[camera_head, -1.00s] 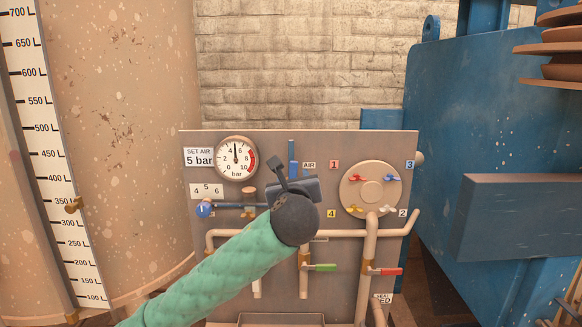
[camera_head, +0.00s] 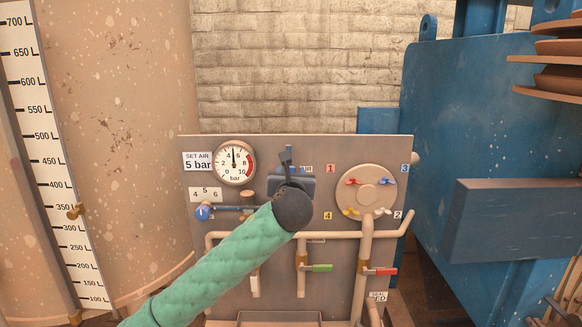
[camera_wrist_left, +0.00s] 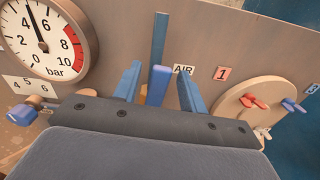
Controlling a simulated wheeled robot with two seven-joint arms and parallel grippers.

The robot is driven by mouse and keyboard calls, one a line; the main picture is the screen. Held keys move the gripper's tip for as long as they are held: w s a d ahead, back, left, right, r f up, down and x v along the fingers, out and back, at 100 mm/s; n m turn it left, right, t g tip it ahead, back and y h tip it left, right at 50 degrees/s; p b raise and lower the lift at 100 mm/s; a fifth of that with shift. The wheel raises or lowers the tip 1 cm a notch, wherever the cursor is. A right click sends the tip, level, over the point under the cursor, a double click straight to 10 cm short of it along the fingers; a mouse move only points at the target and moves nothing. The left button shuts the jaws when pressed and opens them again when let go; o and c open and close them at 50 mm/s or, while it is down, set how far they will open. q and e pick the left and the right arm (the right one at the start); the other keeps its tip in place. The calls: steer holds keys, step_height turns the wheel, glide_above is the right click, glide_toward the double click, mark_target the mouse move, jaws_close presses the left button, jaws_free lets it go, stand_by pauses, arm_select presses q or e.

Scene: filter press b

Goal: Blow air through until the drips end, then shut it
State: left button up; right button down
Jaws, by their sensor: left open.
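The AIR lever (camera_wrist_left: 158,50) is a blue upright bar left of the AIR label (camera_wrist_left: 183,69) in the left wrist view. In the head view my gripper largely hides it. My left gripper (camera_wrist_left: 159,85) is open, with one blue finger on each side of the lever and visible gaps. It also shows in front of the panel in the head view (camera_head: 287,158). I make out no drips. My right gripper is out of view.
A round plate (camera_head: 366,190) carries small red, blue, yellow and white handles. Green (camera_head: 322,268) and red (camera_head: 386,271) pipe handles lie sideways below. A tray (camera_head: 280,315) is at the bottom. A blue press (camera_head: 480,130) stands right, a tank (camera_head: 125,140) left.

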arm_select(q)
steer(key=shift+w, duration=0.4)
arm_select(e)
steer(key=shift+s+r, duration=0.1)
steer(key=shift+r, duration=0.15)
arm_select(q)
jaws_close()
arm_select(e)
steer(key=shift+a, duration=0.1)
arm_select(q)
steer(key=shift+w, duration=0.1)
